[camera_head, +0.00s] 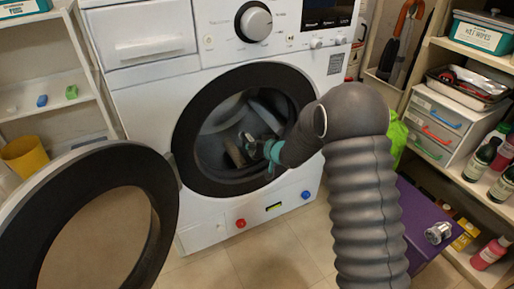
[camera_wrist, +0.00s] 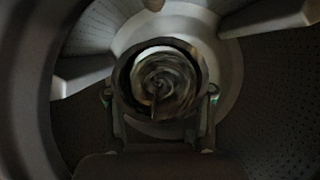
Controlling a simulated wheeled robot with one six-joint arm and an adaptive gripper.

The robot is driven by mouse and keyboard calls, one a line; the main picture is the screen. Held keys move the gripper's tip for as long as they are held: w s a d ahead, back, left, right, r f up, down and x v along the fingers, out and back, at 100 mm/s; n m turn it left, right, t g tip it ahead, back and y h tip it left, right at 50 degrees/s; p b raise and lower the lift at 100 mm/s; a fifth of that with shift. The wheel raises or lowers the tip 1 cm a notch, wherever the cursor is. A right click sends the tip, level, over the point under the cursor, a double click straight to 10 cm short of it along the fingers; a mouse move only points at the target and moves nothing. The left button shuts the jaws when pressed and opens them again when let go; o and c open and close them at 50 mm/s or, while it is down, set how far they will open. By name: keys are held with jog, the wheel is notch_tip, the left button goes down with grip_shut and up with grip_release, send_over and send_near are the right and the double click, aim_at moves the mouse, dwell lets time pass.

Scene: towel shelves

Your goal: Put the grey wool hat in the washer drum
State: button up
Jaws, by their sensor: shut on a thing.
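The washer (camera_head: 160,85) stands in front of me with its round door (camera_head: 150,215) swung open to the left. The arm reaches into the dark drum (camera_head: 215,125), which also shows in the wrist view (camera_wrist: 265,65) with its perforated wall and pale paddles. My gripper (camera_head: 246,146) is inside the drum opening. In the wrist view my gripper (camera_wrist: 160,92) is shut on a round, grey-brown swirled thing, apparently the grey wool hat (camera_wrist: 158,78). It faces the drum's back wall. Touching of the drum by the hat cannot be told.
Shelves at left hold a yellow cup (camera_head: 25,157) and small blocks. Shelves at right hold bottles, a small drawer unit (camera_head: 432,125) and a wipes box (camera_head: 484,35). A purple box (camera_head: 425,225) stands on the floor right of my arm. The tiled floor (camera_head: 275,250) before the washer is clear.

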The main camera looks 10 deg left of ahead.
jog(key=w+a+p, duration=0.5)
jog(key=w+a, duration=0.2)
jog(key=w, duration=0.2)
dwell(0.5)
jog(key=o, duration=1.3)
jog(key=shift+c, duration=0.2)
jog(key=s+d+r+b, duration=0.2)
jog(key=s+d, duration=1)
jog(key=s, duration=0.3)
jog(key=shift+s, duration=0.35)
